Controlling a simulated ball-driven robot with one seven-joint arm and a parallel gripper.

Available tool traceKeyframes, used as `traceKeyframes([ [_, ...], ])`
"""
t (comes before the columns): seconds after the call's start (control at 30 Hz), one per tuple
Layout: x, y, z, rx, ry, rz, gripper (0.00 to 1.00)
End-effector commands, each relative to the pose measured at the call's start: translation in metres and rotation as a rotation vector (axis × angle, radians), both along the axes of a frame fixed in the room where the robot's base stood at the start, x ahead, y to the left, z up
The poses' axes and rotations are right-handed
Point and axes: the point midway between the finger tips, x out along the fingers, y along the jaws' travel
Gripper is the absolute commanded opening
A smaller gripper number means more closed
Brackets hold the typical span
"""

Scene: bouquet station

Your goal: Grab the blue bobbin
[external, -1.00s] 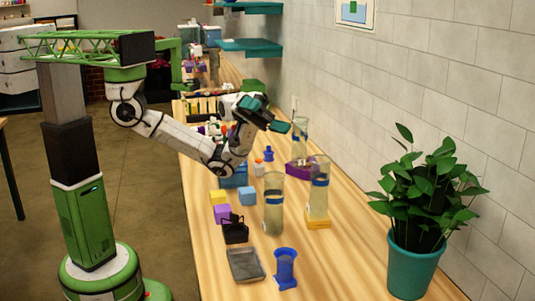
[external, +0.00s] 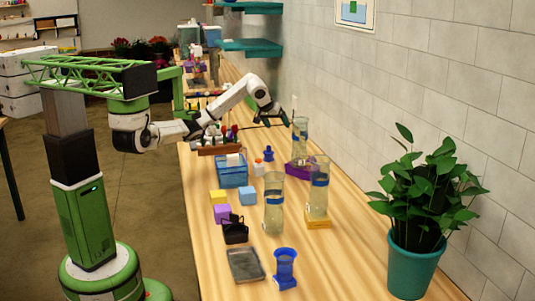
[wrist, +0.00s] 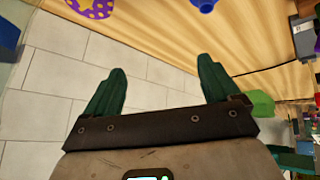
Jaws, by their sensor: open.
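A blue spool-shaped bobbin (external: 286,268) stands upright at the near end of the bench in the external view. A smaller blue spool-like piece (external: 268,153) stands farther back, left of a glass vase. I cannot tell which one the task means. My gripper (external: 274,120) is above the bench at the back, above and beyond the smaller blue piece and far from the near bobbin. In the wrist view my gripper (wrist: 155,85) has its green fingers wide apart with nothing between them. A blue piece (wrist: 203,4) is cut off by the top edge there.
A blue crate (external: 232,172), coloured cubes and a grey tray (external: 245,264) line the left side. A potted plant (external: 415,240) stands at the right.

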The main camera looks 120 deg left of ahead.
Motion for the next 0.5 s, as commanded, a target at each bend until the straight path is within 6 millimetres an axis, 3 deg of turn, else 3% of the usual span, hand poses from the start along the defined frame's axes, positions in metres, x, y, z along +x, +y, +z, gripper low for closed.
traceKeyframes([
  [0.03,-0.021,0.001,-0.030,-0.063,0.052,0.016,0.89],
  [0.1,-0.041,-0.001,-0.052,-0.138,0.107,0.023,0.89],
  [0.2,-0.057,-0.004,-0.068,-0.199,0.150,0.026,0.89],
  [0.5,-0.062,0.009,-0.105,-0.220,0.162,0.025,0.89],
])
